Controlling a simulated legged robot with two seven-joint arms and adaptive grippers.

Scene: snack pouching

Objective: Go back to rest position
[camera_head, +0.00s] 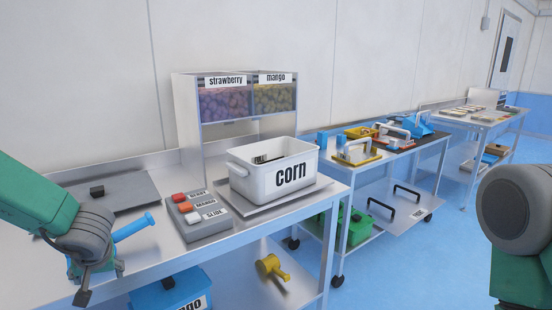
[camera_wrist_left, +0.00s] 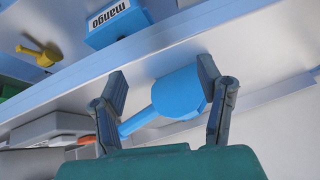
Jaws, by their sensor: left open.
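My left gripper (camera_head: 100,284) is open over the left part of the metal table, pointing down. It hides most of a blue scoop, whose handle (camera_head: 134,227) sticks out to its right. In the left wrist view, the open fingers (camera_wrist_left: 162,76) stand on either side of the scoop's round blue cup (camera_wrist_left: 178,94). I cannot tell whether they touch it. My right arm shows as a green and grey link at the right edge of the head view; its gripper is out of the picture.
A button box (camera_head: 199,216) and a white "corn" bin (camera_head: 268,180) stand on the table. Behind them is a dispenser (camera_head: 246,97) labelled strawberry and mango. A yellow scoop (camera_head: 270,267) and blue mango bin (camera_head: 172,292) sit on the lower shelf. A cart (camera_head: 405,148) stands beyond.

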